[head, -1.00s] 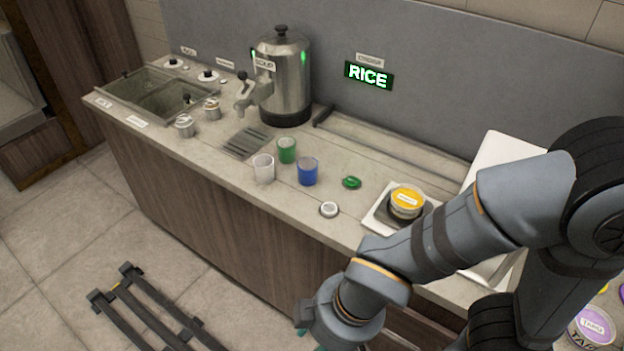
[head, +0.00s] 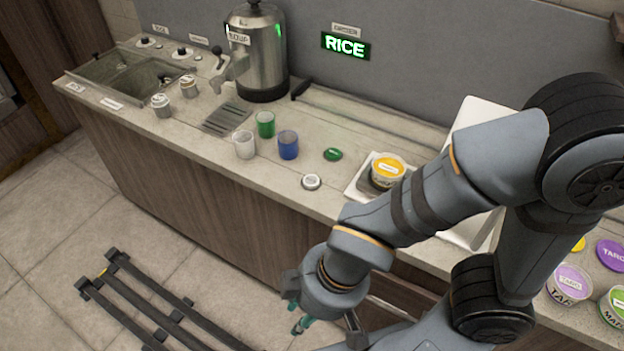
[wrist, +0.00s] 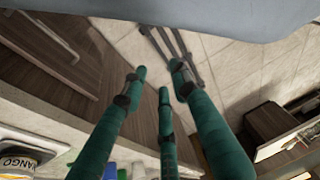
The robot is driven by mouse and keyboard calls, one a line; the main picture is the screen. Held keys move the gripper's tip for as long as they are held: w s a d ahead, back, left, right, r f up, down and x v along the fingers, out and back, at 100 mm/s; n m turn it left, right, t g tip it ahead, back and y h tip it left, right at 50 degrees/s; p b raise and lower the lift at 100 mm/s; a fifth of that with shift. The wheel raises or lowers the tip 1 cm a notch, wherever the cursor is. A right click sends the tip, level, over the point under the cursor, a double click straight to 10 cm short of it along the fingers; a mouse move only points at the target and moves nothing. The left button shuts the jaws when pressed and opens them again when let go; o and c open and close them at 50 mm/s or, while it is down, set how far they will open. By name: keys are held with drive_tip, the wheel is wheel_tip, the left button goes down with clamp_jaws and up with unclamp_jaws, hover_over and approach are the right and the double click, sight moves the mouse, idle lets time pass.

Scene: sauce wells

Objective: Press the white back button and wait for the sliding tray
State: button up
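A white round button (head: 311,181) sits near the front edge of the counter in the head view. A green button (head: 333,154) lies a little behind it. My gripper (head: 299,325) hangs in front of the counter, below and apart from the white button. In the wrist view its teal fingers (wrist: 161,78) are spread with nothing between them, over the floor and cabinet front. A white tray (head: 356,192) right of the buttons bears a yellow-lidded cup (head: 387,170). I cannot tell whether this is the sliding tray.
Clear (head: 244,145), green (head: 265,124) and blue (head: 288,145) cups stand left of the button. A soup urn (head: 260,60) and lit RICE sign (head: 345,45) are behind. A dark floor rail (head: 150,305) lies at lower left. Several labelled tubs (head: 570,284) are at right.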

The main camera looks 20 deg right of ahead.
drive_tip(key=c, duration=0.6)
drive_tip(key=shift+c, duration=0.2)
idle(0.9)
